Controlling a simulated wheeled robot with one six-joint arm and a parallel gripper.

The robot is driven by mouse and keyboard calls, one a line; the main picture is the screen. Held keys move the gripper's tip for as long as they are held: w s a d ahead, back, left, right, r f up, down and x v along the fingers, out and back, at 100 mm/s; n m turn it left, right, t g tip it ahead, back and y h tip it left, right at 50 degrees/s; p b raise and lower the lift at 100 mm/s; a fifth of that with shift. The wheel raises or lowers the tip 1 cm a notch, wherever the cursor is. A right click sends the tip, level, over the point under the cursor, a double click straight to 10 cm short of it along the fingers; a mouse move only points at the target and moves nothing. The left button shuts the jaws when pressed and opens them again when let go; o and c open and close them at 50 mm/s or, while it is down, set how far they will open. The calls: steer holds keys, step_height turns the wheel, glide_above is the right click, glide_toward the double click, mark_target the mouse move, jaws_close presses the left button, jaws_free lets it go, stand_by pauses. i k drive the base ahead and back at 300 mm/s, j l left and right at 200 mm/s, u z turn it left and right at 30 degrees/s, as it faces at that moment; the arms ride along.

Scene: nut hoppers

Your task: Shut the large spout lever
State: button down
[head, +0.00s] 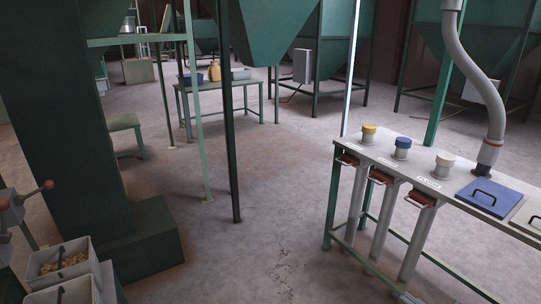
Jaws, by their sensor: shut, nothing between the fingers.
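At the far left edge, a grey fitting (10,216) is partly cut off by the frame. A lever with a red knob (48,185) sticks out from it, tilted up to the right. Whether this is the large spout lever cannot be told. My gripper is not in this view.
Grey bins (62,250), one holding nuts, stand at the lower left beside a dark green column (75,120). The bench carries yellow (368,129), blue (402,142) and white (445,160) capped fittings and a blue lid (489,195). The concrete floor (260,250) between is clear.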

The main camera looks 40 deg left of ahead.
mark_target(19, 201)
steer(key=i+j+u, duration=0.2)
steer(key=u, duration=0.25)
steer(key=i+u, duration=0.8)
steer(key=u, duration=0.15)
steer(key=i+l+u, duration=0.1)
steer(key=i+u, duration=0.35)
steer(key=i+j+u, duration=0.5)
steer(key=i+u, duration=0.3)
steer(key=i, duration=0.2)
steer(key=i+u, duration=0.4)
steer(key=i, duration=0.15)
